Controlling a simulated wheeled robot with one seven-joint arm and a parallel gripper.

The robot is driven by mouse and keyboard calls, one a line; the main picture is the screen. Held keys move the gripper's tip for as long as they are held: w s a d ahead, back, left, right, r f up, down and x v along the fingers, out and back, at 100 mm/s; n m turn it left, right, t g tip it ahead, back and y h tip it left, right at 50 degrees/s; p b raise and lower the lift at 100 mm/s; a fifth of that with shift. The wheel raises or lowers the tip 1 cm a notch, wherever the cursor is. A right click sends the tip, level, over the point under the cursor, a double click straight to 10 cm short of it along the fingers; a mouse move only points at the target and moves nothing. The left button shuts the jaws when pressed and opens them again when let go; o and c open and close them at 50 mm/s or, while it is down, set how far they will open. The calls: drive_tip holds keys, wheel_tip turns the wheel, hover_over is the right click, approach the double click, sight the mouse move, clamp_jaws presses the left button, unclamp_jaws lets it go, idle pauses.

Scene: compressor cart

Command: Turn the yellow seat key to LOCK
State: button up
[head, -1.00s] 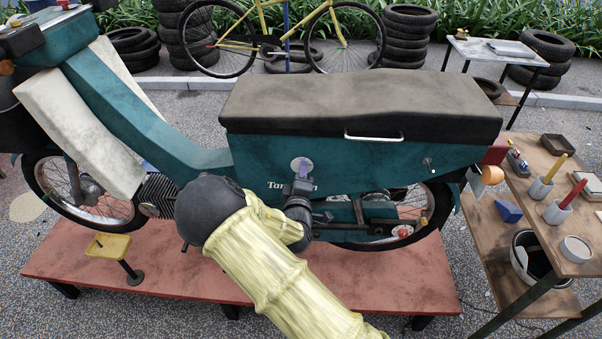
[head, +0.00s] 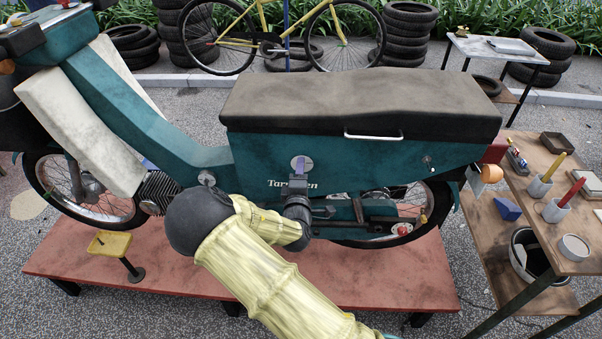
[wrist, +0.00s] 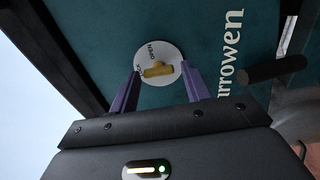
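The yellow seat key (wrist: 158,71) is a small bar on a round white dial plate (wrist: 163,50), set in the teal side panel. In the wrist view the bar lies nearly crosswise. The word OPEN shows on the plate above the key; lettering at the left is partly hidden by a finger. My gripper (wrist: 160,68) is open, with one purple finger on each side of the key and gaps to it. In the head view the plate (head: 295,161) shows under the seat, with my gripper (head: 302,167) in front; the key is hidden there.
The teal moped's dark seat (head: 355,100) with a white handle (head: 373,136) is above. A dark peg (wrist: 273,69) sticks out right of the dial in the wrist view. A wooden side table (head: 545,210) with cups stands at right. The red platform (head: 180,265) lies below.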

drive_tip(key=shift+o, duration=0.5)
drive_tip(key=s, duration=1.7)
drive_tip(key=shift+s+a+p, duration=0.2)
drive_tip(key=shift+a+p, duration=0.05)
drive_tip(key=shift+p, duration=0.15)
